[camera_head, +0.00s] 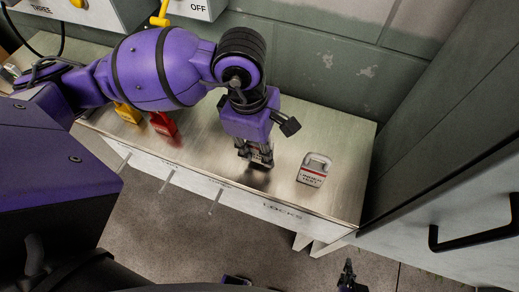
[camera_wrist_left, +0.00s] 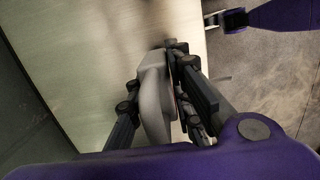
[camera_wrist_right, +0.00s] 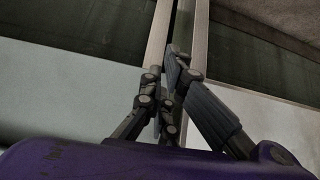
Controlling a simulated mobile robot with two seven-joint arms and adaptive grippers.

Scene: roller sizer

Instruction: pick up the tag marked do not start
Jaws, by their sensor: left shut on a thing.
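My left gripper (camera_head: 256,158) is low over the metal shelf, shut on a grey tag (camera_wrist_left: 153,95). The tag's rounded grey body shows between the fingers in the left wrist view. In the head view the fingers mostly hide it, and I cannot read its marking. A second grey tag (camera_head: 313,171) with a loop on top, a red stripe and small dark lettering stands on the shelf to the right of the left gripper, apart from it; its words are too small to read surely. My right gripper (camera_wrist_right: 168,75) is shut and empty, low in front of the shelf.
The shelf (camera_head: 345,140) has a front label reading LOCKS and several thin pegs below. A cabinet with a black handle (camera_head: 470,240) stands at the right. The wall is behind.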

